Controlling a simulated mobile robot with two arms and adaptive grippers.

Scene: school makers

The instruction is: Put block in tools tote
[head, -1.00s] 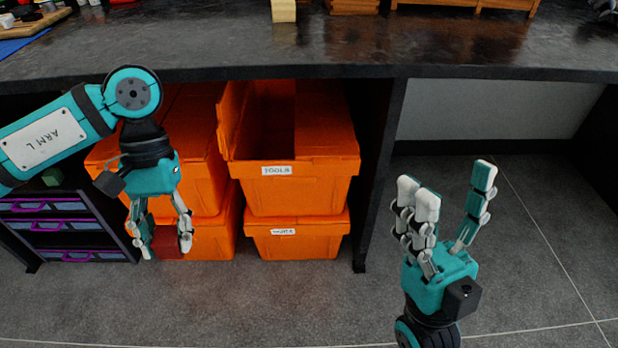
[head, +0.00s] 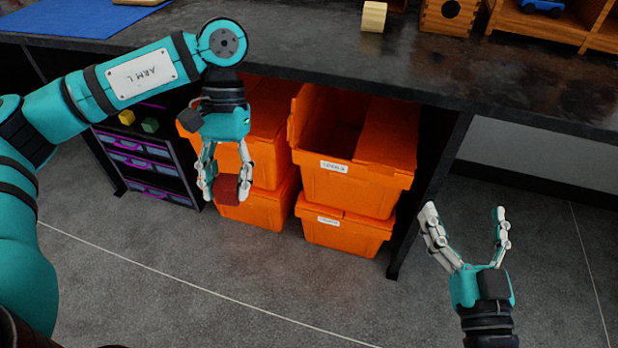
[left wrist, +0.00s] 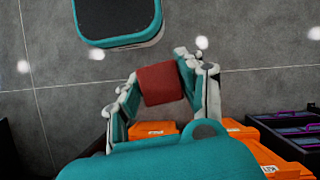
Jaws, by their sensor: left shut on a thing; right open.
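A dark red block (head: 227,190) is held between the fingers of my left gripper (head: 226,188), in front of the left stack of orange totes. The block (left wrist: 160,84) also shows between the fingers in the left wrist view. The tools tote (head: 350,182) is the upper orange tote of the right stack, labelled "TOOLS". Its left part is open and its inside shows, with a lid flap raised at the left. The held block is left of this tote, apart from it. My right gripper (head: 467,238) is open and empty, at the lower right.
The dark bench top (head: 270,45) overhangs the totes. A lower orange tote (head: 340,228) supports the tools tote. A drawer unit (head: 150,172) stands at the left with small yellow and green blocks. A bench leg (head: 432,190) stands right of the totes. The floor in front is clear.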

